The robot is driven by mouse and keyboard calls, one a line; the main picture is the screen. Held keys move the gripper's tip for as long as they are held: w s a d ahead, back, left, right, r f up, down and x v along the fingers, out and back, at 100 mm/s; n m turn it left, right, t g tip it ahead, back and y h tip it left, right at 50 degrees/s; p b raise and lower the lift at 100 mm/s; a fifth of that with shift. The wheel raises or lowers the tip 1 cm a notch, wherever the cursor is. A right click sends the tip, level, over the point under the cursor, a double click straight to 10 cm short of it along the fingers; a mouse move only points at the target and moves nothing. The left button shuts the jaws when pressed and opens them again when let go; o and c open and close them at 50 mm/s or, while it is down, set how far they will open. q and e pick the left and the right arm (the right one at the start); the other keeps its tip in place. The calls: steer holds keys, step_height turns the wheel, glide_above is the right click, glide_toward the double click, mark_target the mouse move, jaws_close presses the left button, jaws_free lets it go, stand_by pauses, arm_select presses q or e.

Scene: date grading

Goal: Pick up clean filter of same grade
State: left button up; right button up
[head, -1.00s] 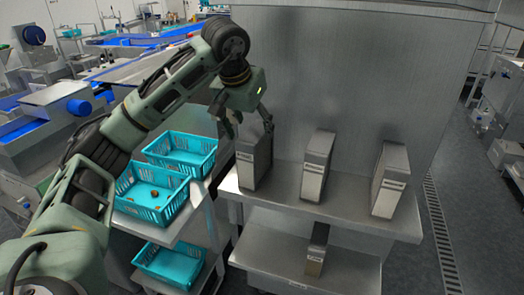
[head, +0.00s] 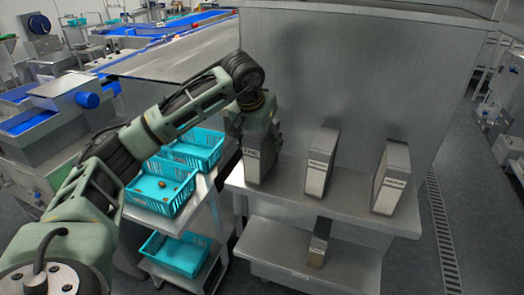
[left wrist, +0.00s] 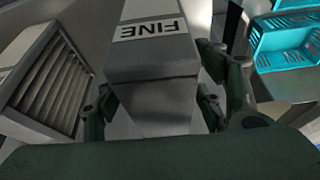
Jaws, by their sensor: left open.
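Three grey box-shaped filters stand upright on the upper steel shelf: a left filter (head: 254,170), a middle filter (head: 317,170) and a right filter (head: 392,178), each with a pale label on its front. In the left wrist view the filter in front of me (left wrist: 152,60) has a label reading FINE. My left gripper (head: 263,145) is over the top of the left filter, its open fingers on either side of it. In the left wrist view the fingers (left wrist: 155,105) flank the filter. Another filter (head: 320,245) stands on the lower shelf, its label too small to read. My right gripper is not seen.
A trolley left of the shelf holds turquoise baskets, including an upper basket (head: 160,188) with a few dates and a lower basket (head: 175,253). A steel wall (head: 340,80) rises behind the filters. In the left wrist view, a neighbouring slatted box (left wrist: 50,85) is at left.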

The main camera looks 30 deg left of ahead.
arm_select(q)
steer(key=shift+f, duration=0.25)
stand_by(0.3)
steer(key=c, duration=1.4)
steer(key=shift+r, duration=0.15)
